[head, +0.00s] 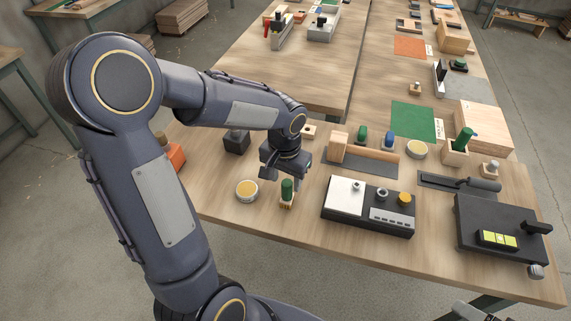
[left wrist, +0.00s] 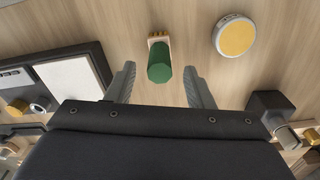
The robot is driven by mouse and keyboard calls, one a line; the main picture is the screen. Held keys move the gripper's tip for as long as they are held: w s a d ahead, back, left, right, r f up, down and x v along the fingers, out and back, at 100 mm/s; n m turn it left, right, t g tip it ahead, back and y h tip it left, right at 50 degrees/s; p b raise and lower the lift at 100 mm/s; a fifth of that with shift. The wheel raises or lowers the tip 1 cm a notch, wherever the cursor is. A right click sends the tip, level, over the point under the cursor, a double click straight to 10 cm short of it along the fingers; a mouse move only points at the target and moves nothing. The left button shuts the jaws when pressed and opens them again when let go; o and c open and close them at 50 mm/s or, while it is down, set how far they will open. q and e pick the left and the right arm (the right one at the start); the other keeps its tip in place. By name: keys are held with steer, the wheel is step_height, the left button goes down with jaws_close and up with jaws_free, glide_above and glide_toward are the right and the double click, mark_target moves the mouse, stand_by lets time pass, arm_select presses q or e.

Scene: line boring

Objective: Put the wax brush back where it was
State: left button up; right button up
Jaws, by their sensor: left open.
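The wax brush (head: 287,190) has a green handle and a pale wooden foot, and stands upright near the table's left front edge. In the left wrist view its green handle (left wrist: 159,68) points up at the camera, with a wooden block and yellow bristles at its far end. My left gripper (head: 286,179) is open just above the brush. In the left wrist view its two fingers stand apart on either side of the handle, with gaps showing. A round tin of yellow wax (head: 246,190) stands left of the brush; it also shows in the left wrist view (left wrist: 235,36).
A black and white device (head: 367,207) with knobs stands close to the right. A dark block (head: 236,141) and an orange item (head: 172,155) lie to the left. A wooden holder (head: 455,153) with a green item stands farther right, near a green mat (head: 415,121).

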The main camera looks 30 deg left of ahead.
arm_select(q)
step_height(320, 180, up, 5)
steer(key=shift+f, duration=0.1)
steer(key=shift+s+r, duration=0.25)
steer(key=shift+r, duration=0.45)
steer(key=s+d+r+t+h, duration=0.1)
steer(key=s+d+t+h, duration=0.1)
steer(key=s, duration=0.6)
steer(key=s+d+r+n+t+h, duration=0.1)
steer(key=s+d+r+t, duration=0.1)
steer(key=s, duration=0.6)
steer(key=shift+n+t+h, duration=0.3)
steer(key=shift+t+h, duration=0.1)
steer(key=shift+t, duration=0.2)
